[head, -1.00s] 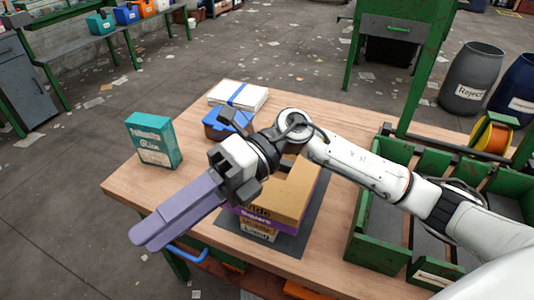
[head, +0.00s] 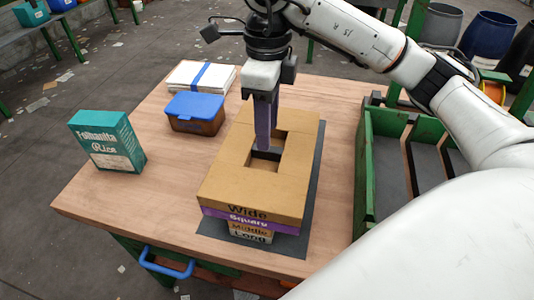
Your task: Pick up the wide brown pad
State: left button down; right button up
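The wide brown pad (head: 228,177) lies flat on top of a stack on the table. Its front edge reads "Wide", and it has a rectangular opening in its middle. Under it show a purple "Square" layer (head: 237,218), a "Middle" layer and a "Long" layer (head: 250,236). My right gripper (head: 264,147) points straight down with its purple fingers at the opening, and they hide part of it. The fingers overlap in this view, so their gap and any contact with the pad are unclear. My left gripper is not in view.
A dark mat (head: 313,180) lies under the stack. A blue-lidded box (head: 195,107) and a white bundle with a blue band (head: 190,76) lie behind. A green divided crate (head: 365,173) is at the right.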

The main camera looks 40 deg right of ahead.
notch_tip(320, 180, down, 5)
jog(key=shift+s+f, duration=0.1)
grip_shut()
dwell(0.3)
